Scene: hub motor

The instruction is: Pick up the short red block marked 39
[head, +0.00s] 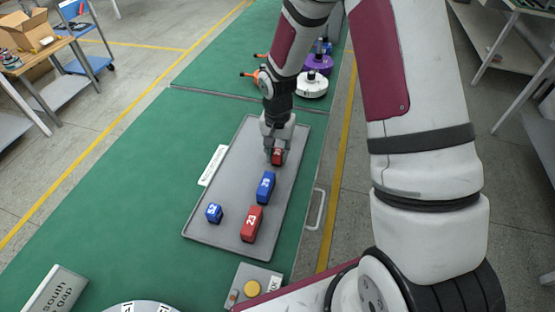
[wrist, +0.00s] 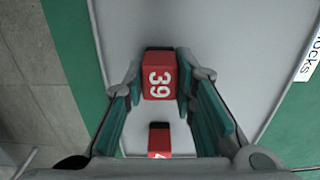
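Another red block (wrist: 159,138), its number partly hidden, lies lower in the wrist view. On the grey tray (head: 222,228) stand a blue block 35 (head: 265,187), a red block 23 (head: 252,223) and a small blue block 52 (head: 214,213).

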